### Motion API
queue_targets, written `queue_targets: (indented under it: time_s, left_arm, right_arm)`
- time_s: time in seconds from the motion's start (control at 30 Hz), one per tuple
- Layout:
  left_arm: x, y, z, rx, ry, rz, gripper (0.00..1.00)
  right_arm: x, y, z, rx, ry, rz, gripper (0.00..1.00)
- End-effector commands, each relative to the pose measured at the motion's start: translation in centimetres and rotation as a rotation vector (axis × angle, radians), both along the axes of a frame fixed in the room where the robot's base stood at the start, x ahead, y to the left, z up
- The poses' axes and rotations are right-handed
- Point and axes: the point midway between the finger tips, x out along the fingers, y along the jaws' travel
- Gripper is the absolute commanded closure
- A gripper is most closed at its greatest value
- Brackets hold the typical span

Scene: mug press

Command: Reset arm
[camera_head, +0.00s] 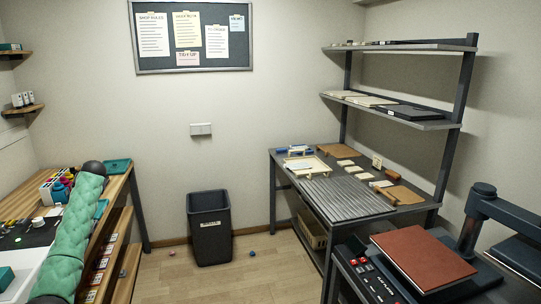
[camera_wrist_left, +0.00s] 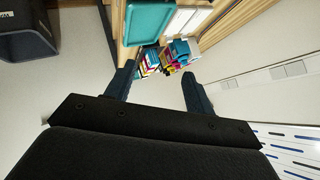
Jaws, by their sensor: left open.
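My left gripper (camera_wrist_left: 158,70) shows in the left wrist view with its two dark fingers spread apart. Nothing is between the fingers. Beyond them are several small coloured items (camera_wrist_left: 168,56) and a teal tray (camera_wrist_left: 150,20). In the head view a green padded arm, which appears to be mine, rises over the left workbench (camera_head: 118,190) and ends in a dark joint. The left fingers cannot be made out there. My right gripper is in neither view.
A black bin (camera_head: 209,230) stands on the floor at the middle. At right are a grey table (camera_head: 340,198) with wooden pieces, wall shelves (camera_head: 400,47), and a press with a red-brown plate (camera_head: 422,257). Small objects lie beside the bin. Floor in front is clear.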

Motion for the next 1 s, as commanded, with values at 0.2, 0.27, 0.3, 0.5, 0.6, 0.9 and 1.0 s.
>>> queue_targets:
  time_s: [0.2, 0.27, 0.3, 0.5, 0.6, 0.9, 1.0]
  left_arm:
    - [-2.7, -2.2, -3.2, -0.192, 0.155, 0.053, 0.46]
    - [-3.3, -2.8, -3.8, -0.233, 0.190, 0.062, 0.46]
    - [-3.7, -3.2, -4.1, -0.257, 0.212, 0.068, 0.46]
    - [-5.5, -5.0, -5.4, -0.368, 0.314, 0.085, 0.46]
    - [-6.0, -6.3, -6.9, -0.375, 0.336, 0.075, 0.46]
    - [-7.2, -10.5, -11.6, -0.342, 0.364, 0.025, 0.46]
    - [-8.1, -12.5, -13.8, -0.331, 0.378, 0.001, 0.46]
  right_arm:
    - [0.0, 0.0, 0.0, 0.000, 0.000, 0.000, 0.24]
    - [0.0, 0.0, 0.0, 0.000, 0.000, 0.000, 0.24]
    - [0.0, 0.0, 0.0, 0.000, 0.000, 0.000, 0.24]
    - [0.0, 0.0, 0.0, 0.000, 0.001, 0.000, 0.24]
    - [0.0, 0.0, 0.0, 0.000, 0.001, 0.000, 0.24]
    - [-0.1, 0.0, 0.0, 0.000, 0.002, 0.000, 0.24]
    - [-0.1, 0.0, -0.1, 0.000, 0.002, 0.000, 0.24]
